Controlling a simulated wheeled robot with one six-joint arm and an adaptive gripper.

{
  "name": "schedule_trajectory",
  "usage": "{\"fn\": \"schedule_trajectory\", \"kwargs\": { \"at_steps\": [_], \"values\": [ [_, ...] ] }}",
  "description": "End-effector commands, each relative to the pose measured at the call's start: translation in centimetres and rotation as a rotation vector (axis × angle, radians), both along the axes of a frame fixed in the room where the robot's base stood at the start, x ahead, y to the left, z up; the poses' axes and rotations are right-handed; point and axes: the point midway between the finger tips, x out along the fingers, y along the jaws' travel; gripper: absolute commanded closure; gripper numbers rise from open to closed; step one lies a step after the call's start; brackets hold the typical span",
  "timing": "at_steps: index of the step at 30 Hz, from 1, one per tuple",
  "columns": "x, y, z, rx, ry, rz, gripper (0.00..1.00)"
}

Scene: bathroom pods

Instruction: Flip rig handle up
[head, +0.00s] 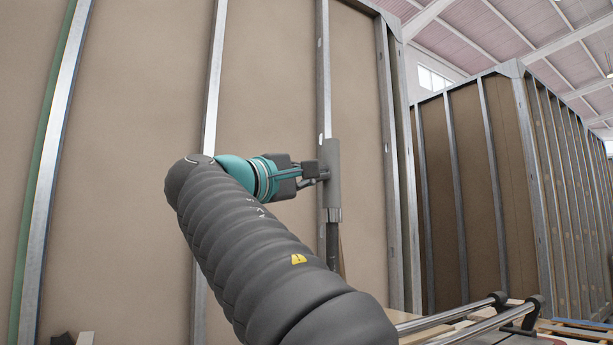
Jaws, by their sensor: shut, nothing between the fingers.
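An upright grey cylindrical sleeve (333,172) stands at the centre, in front of a metal wall stud. A thinner dark pole (332,245) continues below it; this looks like the rig handle, though I cannot be sure. My gripper (323,174) is at the left side of the sleeve, pointing right, with its fingers shut. The fingertips meet or overlap the sleeve's left edge in the picture; I cannot tell whether they touch it. The lower end of the pole is hidden behind my arm.
Two shiny rails with black end caps (497,299) run at the lower right. Tan wall panels (265,80) with metal studs stand close behind my gripper. Another panelled pod (470,180) stands at the right. Wooden pallets (575,330) lie at the lower right.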

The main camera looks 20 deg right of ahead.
Motion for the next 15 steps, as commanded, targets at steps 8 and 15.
{"fn": "schedule_trajectory", "kwargs": {
  "at_steps": [8,15],
  "values": [
    [0.0,0.3,0.0,0.0,0.0,0.001,1.0],
    [-1.0,2.9,0.1,0.0,0.0,-0.008,1.0]
  ]
}}
